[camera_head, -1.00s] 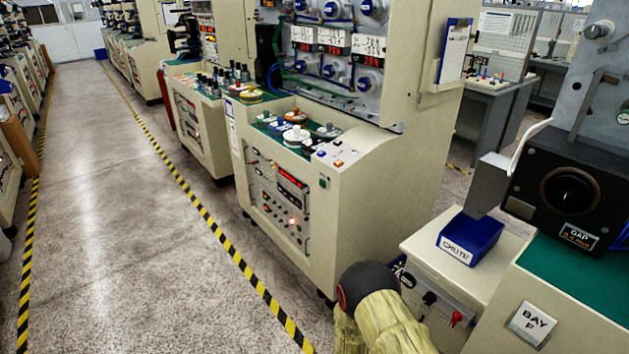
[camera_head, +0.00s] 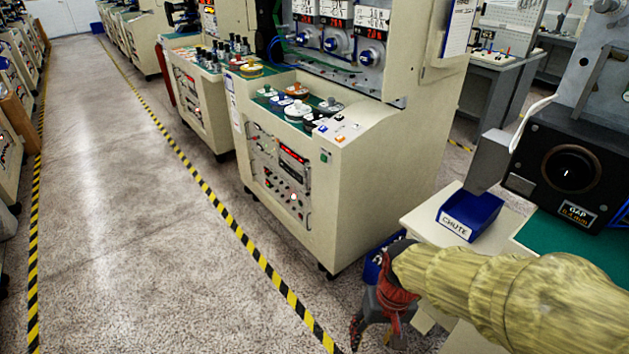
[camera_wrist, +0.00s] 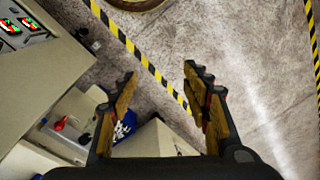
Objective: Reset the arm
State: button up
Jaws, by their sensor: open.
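My arm (camera_head: 500,285), in a yellowish ribbed sleeve, reaches in from the lower right of the head view. My gripper (camera_head: 378,342) hangs at its end, pointing down over the aisle side of the machines. In the wrist view my gripper (camera_wrist: 160,74) has its two fingers well apart, with only floor visible between the tips. Nothing is held.
A cream machine cabinet (camera_head: 355,190) with spools on top stands beyond my gripper. A blue chute tray (camera_head: 470,213) and a black gap unit (camera_head: 566,168) are at right. Yellow-black floor tape (camera_head: 230,220) borders the clear aisle (camera_head: 110,220) at left.

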jog(key=s+d+r+t, duration=0.2)
jog(key=s+d+r, duration=0.1)
jog(key=r, duration=0.6)
jog(key=s+d+r+t+h, duration=0.1)
jog(key=s+d+r+t, duration=0.2)
jog(key=r, duration=0.5)
jog(key=shift+s+r, duration=0.2)
jog(key=shift+r, duration=0.15)
jog(key=shift+o, duration=0.4)
jog(key=shift+d, duration=0.1)
